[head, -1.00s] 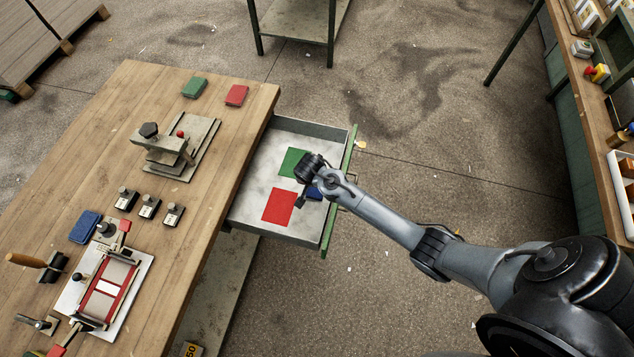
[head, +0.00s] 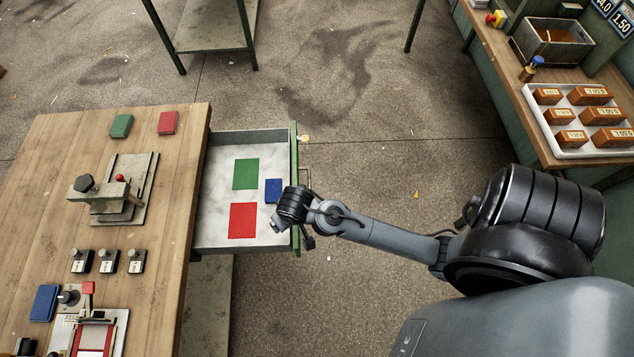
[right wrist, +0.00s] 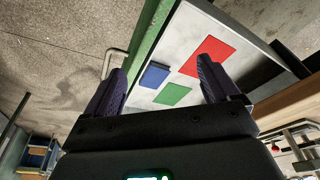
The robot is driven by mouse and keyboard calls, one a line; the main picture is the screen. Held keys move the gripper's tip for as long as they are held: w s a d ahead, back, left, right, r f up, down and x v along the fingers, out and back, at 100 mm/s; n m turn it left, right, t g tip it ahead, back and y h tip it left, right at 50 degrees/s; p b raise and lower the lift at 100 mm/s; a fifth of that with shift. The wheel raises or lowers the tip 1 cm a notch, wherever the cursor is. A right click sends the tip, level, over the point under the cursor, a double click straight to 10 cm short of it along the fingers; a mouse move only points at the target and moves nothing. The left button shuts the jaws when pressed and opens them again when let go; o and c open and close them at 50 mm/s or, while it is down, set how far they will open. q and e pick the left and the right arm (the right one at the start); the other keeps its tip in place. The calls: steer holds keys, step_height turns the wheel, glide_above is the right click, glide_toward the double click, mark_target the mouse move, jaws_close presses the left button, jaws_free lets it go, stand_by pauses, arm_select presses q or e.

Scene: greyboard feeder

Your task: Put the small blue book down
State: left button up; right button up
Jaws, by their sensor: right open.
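The small blue book (head: 273,190) lies flat in the open drawer (head: 222,240), near its front edge. In the drawer it is beside a green rectangle (head: 245,174) and a red rectangle (head: 243,220). It also shows in the right wrist view (right wrist: 154,75), lying between the two fingers in the picture but apart from them. My right gripper (head: 279,224) is over the drawer's front part, by the red rectangle; in the wrist view its fingers (right wrist: 165,85) are spread wide and hold nothing. My left gripper is in neither view.
The wooden table (head: 60,180) holds a green book (head: 121,126), a red book (head: 167,123), a larger blue book (head: 44,303), a press (head: 115,190) and several small stamps (head: 108,261). The drawer's green front (head: 295,160) and its handle stand close to my right arm. A bench with a white tray (head: 540,125) stands at right.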

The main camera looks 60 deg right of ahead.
steer(key=s+a+r+n+t+y, duration=0.1)
steer(key=s+r+n, duration=0.5)
steer(key=s, duration=0.4)
steer(key=shift+a+r, duration=0.3)
steer(key=shift+r, duration=0.35)
steer(key=shift+s+r, duration=0.1)
